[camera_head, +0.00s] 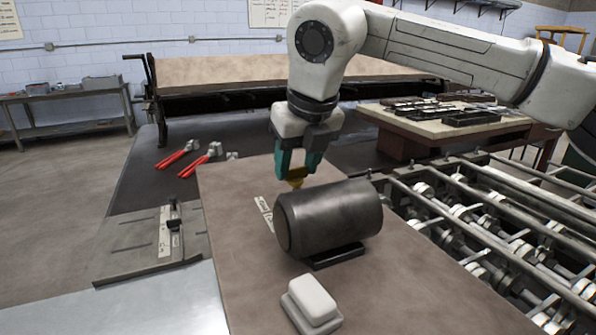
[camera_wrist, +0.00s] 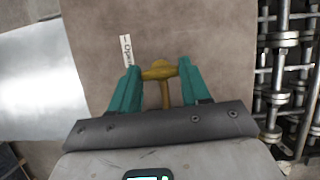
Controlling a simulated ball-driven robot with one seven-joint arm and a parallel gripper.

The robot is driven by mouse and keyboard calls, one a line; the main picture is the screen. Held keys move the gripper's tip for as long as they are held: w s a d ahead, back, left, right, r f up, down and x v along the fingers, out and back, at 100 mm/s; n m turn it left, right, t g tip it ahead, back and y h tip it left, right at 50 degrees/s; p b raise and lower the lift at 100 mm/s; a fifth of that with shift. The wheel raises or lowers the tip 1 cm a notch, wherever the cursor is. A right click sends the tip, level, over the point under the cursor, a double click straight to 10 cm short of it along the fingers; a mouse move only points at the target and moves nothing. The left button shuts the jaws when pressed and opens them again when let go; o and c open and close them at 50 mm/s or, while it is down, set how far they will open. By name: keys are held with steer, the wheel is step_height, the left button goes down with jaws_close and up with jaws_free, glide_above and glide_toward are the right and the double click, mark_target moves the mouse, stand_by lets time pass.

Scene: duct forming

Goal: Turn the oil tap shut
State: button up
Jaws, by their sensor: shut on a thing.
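The oil tap (camera_wrist: 159,73) is a brass-yellow T-shaped handle, with its crossbar between my gripper's fingers in the wrist view. It also shows in the head view (camera_head: 296,176), just behind a dark grey drum (camera_head: 335,215) lying on its side. My gripper (camera_wrist: 160,78) has teal fingers and is shut on the tap's crossbar. In the head view my gripper (camera_head: 297,166) points down at the tap from above. A white label (camera_wrist: 126,50) reading "Open" lies beside the tap. The tap's lower part is hidden by the drum in the head view.
The drum rests on a black stand (camera_head: 336,257) on a brown table (camera_head: 235,250). A white block (camera_head: 312,304) sits in front. Red-handled pliers (camera_head: 174,158) lie at the left. A roller machine (camera_head: 490,225) stands at the right.

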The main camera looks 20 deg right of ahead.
steer(key=shift+w+r+m, duration=0.1)
steer(key=shift+m, duration=0.2)
stand_by(0.4)
steer(key=o, duration=1.1)
steer(key=shift+c, duration=0.2)
steer(key=b+v, duration=0.1)
steer(key=v, duration=0.9)
steer(key=shift+s+r, duration=0.25)
steer(key=shift+a, duration=0.15)
